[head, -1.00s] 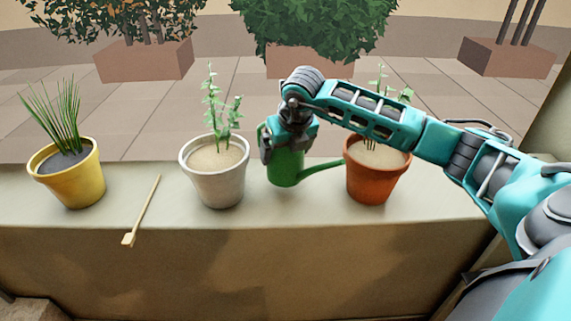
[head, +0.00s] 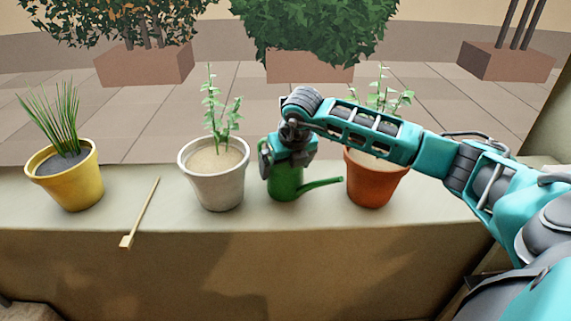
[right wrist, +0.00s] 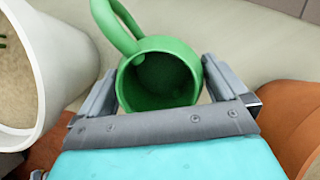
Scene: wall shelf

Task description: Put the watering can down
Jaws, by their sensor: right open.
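The green watering can (head: 285,187) stands upright on the ledge between the white pot and the orange pot in the head view. Its spout points right, toward the orange pot. In the right wrist view the can (right wrist: 160,75) shows its open top and looped handle. My right gripper (head: 287,168) is around the can from above, with its fingers (right wrist: 160,90) on either side of the can's body. The jaws are open. My arm hides part of the can's top in the head view. My left gripper is not in view.
A white pot (head: 217,190) stands left of the can and an orange pot (head: 371,185) right of it, both close. The ledge (head: 310,215) has bare room in front.

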